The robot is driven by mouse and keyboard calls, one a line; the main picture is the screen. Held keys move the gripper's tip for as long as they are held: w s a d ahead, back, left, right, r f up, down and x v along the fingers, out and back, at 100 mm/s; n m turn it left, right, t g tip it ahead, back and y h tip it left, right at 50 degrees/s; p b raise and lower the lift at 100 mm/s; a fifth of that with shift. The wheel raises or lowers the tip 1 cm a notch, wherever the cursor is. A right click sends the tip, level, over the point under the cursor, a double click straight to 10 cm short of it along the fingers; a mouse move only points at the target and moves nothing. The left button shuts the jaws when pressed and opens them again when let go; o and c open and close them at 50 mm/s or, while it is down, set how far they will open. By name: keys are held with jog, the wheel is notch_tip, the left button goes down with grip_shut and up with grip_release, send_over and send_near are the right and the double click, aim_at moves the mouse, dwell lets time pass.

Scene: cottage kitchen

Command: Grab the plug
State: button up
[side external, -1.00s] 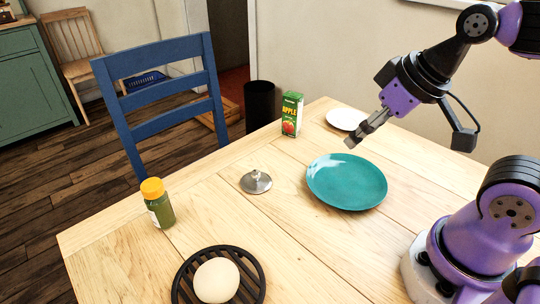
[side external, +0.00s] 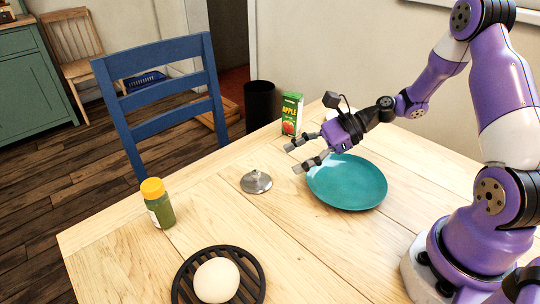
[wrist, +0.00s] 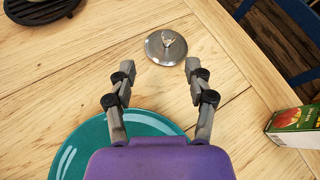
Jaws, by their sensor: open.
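The plug (side external: 256,182) is a round, shiny metal disc with a small raised knob in its middle. It lies flat on the wooden table, left of the teal plate. In the wrist view the plug (wrist: 166,47) sits ahead of and between my fingertips, apart from them. My gripper (side external: 304,156) is open and empty above the table, over the far left edge of the teal plate, to the right of the plug. In the wrist view both fingers of my gripper (wrist: 160,76) are spread wide.
A teal plate (side external: 350,190) lies under my gripper. A juice carton (side external: 291,114) stands close behind it. A green jar with an orange lid (side external: 158,204) and a black trivet (side external: 254,272) bearing a pale egg (side external: 216,280) are further left. The table between plug and jar is clear.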

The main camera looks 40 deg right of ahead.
aim_at(258, 171)
jog(key=shift+w+d+f+m+t, duration=0.1)
jog(key=shift+d+m+t, duration=0.1)
jog(key=shift+m, duration=0.15)
jog(key=shift+w+d+f+m+t, duration=0.1)
jog(key=shift+m+t, duration=0.1)
jog(key=shift+m, duration=0.15)
jog(key=shift+w+a+f+m+y, duration=0.1)
jog(key=shift+w+a+m+y, duration=0.05)
jog(key=shift+a+m+y, duration=0.15)
jog(key=x, duration=0.3)
jog(key=shift+w+a+f, duration=0.2)
jog(key=shift+a, duration=0.05)
jog(key=x, duration=0.6)
jog(key=shift+w+d+f, duration=0.1)
jog(key=shift+w+d, duration=0.05)
jog(key=shift+d, duration=0.1)
grip_shut()
